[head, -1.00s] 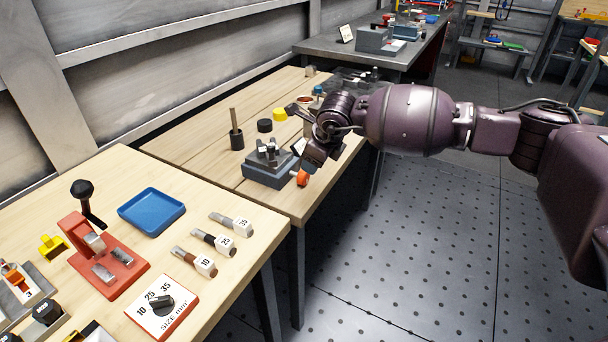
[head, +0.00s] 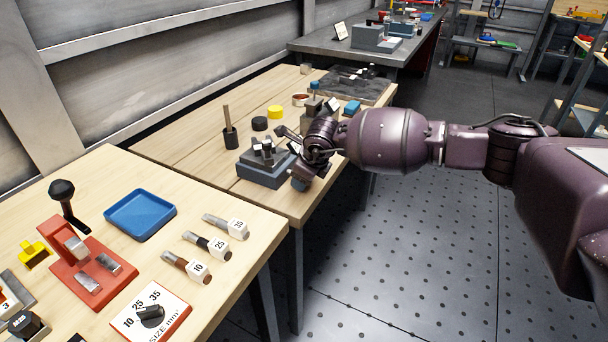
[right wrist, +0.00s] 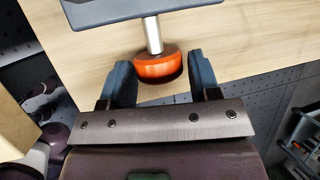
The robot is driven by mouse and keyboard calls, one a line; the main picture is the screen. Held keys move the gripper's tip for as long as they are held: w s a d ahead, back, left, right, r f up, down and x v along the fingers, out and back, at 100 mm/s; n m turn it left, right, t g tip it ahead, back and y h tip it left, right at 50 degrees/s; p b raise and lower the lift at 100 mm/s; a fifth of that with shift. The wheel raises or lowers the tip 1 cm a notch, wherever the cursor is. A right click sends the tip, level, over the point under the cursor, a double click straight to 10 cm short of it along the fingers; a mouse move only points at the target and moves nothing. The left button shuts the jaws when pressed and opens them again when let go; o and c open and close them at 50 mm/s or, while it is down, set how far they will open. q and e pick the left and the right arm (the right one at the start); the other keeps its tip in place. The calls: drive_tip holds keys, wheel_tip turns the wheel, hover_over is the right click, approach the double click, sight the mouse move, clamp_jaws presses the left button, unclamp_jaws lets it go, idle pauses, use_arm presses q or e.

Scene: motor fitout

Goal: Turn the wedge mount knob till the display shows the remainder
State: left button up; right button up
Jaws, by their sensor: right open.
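The wedge mount is a grey stepped block (head: 265,170) near the front edge of the middle wooden bench in the head view. Its orange knob (right wrist: 158,68) sticks out on a metal shaft (right wrist: 152,35) in the right wrist view. My right gripper (right wrist: 161,74) is open, with one dark blue fingertip on either side of the knob; narrow gaps seem to show. In the head view my right gripper (head: 301,183) is beside the mount's right side and hides the knob. A small pale panel (head: 294,148) behind the mount may be the display; no reading is legible. My left gripper is out of view.
A dark cup with a wooden stick (head: 230,138), a black puck (head: 260,124) and a yellow puck (head: 275,112) stand behind the mount. The nearer bench holds a blue tray (head: 112,212), a red fixture (head: 92,290) and a size dial (head: 165,322). The aisle floor is clear.

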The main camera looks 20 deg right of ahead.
drive_tip(key=c, duration=0.7)
drive_tip(key=shift+o, duration=0.2)
drive_tip(key=shift+d+f+g+y, duration=0.1)
drive_tip(key=shift+g+y, duration=0.4)
drive_tip(key=shift+w+d+f+m+g+y+b, duration=0.1)
drive_tip(key=shift+m+g+y+b, duration=0.3)
drive_tip(key=shift+g+y, duration=0.3)
drive_tip(key=shift+y, duration=0.4)
drive_tip(key=o, duration=0.7)
drive_tip(key=shift+c, duration=0.2)
drive_tip(key=shift+r, duration=0.2)
